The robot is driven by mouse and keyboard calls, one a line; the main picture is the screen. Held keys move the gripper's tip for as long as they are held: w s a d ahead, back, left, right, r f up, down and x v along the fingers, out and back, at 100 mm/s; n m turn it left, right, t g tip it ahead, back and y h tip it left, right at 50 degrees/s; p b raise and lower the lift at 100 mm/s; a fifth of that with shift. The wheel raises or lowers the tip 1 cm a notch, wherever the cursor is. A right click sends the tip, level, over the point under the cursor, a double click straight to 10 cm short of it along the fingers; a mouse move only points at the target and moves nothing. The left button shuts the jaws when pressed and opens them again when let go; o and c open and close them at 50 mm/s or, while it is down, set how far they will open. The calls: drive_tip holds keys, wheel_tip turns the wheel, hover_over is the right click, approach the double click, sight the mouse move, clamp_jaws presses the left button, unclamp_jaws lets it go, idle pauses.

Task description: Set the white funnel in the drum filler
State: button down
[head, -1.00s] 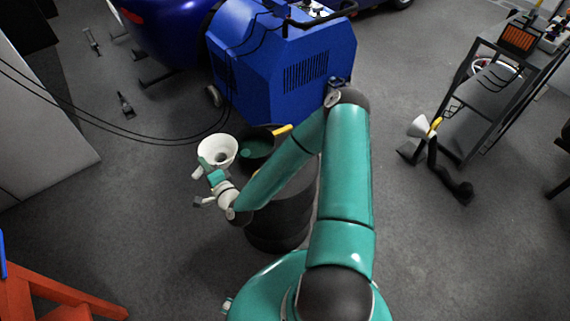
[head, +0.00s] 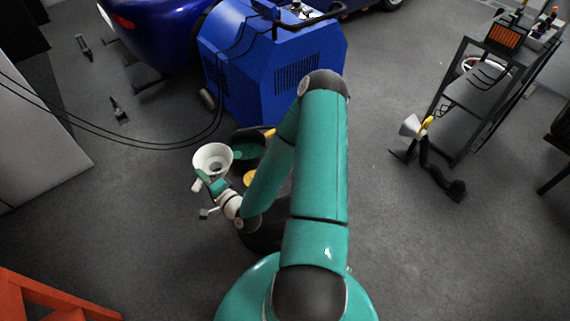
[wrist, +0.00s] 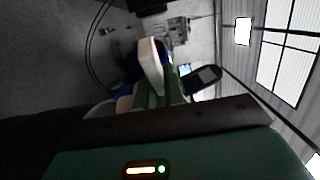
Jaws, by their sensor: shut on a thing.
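The white funnel (head: 212,158) is held upright, wide mouth up, left of the dark drum (head: 262,236) in the head view. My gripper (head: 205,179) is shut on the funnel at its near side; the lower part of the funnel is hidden. A dark round pan with a green inside (head: 244,149) shows just right of the funnel. A small yellow round spot (head: 250,178) shows beside my arm, above the drum. My arm covers much of the drum top, so I cannot make out the filler opening clearly. The wrist view shows my gripper fingers (wrist: 158,80) side-on.
A blue machine (head: 268,75) stands behind the drum, with black cables trailing left across the floor. A dark cart (head: 465,110) stands at the right, with another pale funnel-like piece (head: 412,126) by it. An orange frame (head: 45,298) is at the lower left.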

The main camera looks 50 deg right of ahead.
drive_tip(key=s+d+r+m+h, duration=0.1)
drive_tip(key=s+d+r+h, duration=0.1)
drive_tip(key=s+d, duration=0.7)
drive_tip(key=s+d+r+m+h, duration=0.1)
drive_tip(key=s+d+r+h, duration=0.1)
drive_tip(key=s+d, duration=0.7)
drive_tip(key=shift+g, duration=0.3)
drive_tip(key=shift+w+d+f, duration=1)
drive_tip(key=shift+w+f, duration=0.45)
drive_tip(key=shift+f, duration=0.75)
drive_tip(key=shift+w+d+f, duration=1)
drive_tip(key=shift+w+f, duration=0.5)
drive_tip(key=shift+f, duration=0.65)
drive_tip(key=shift+w+d+f, duration=1)
drive_tip(key=shift+w+f, duration=0.45)
drive_tip(key=shift+f, duration=0.75)
drive_tip(key=shift+f, duration=0.3)
drive_tip(key=c, duration=1.5)
unclamp_jaws()
